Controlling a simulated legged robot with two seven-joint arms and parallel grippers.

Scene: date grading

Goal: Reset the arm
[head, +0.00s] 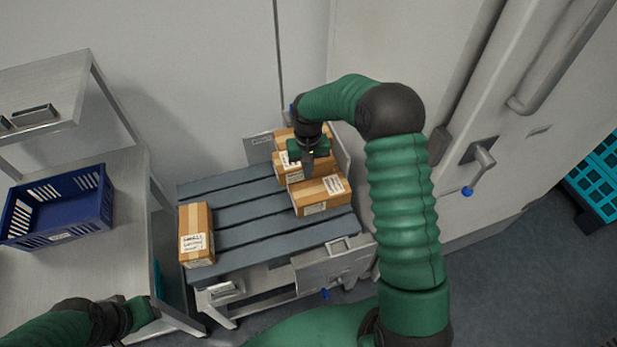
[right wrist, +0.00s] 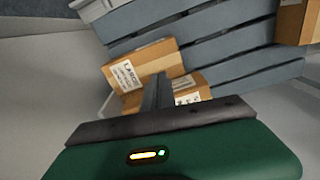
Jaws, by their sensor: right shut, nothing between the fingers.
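My right gripper (head: 308,168) hangs over the slatted grey table, just above the group of cardboard boxes at its right back corner. Its fingers are together and empty in the right wrist view (right wrist: 157,95), in front of a box labelled LARGE (right wrist: 142,66) and a second box (right wrist: 190,93). In the head view a taped box (head: 322,190) lies in front of the group, with others behind it, partly hidden by the gripper. My left gripper (head: 140,312) is at the lower left by the steel shelf; its fingers do not show clearly.
Another box (head: 196,240) stands alone at the slatted table's (head: 245,205) left edge. A blue crate (head: 60,205) sits on the steel shelf unit (head: 125,165) at left. A door lever (head: 484,158) is on the right wall. The slats' middle is clear.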

